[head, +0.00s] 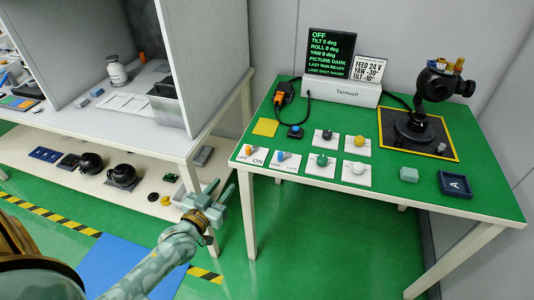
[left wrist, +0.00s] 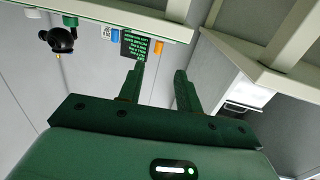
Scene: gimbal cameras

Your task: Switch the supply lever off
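The supply lever (head: 249,149) is a small orange handle on a white plate marked OFF and ON, at the near left corner of the green-topped table (head: 350,184). The handle lies toward the back of the plate; its exact setting is too small to tell. The black display (head: 330,53) reads OFF in green at the top. My left gripper (head: 222,190) is open and empty, in front of and left of the lever plate, apart from it. Its two spread fingers also show in the left wrist view (left wrist: 160,78). My right gripper is not in view.
Other control plates, including a blue-knobbed one (head: 284,159) and a green-knobbed one (head: 321,162), sit right of the lever. A black gimbal camera (head: 435,85) stands at the back right. A grey-white bench (head: 120,125) with a lower shelf is at left.

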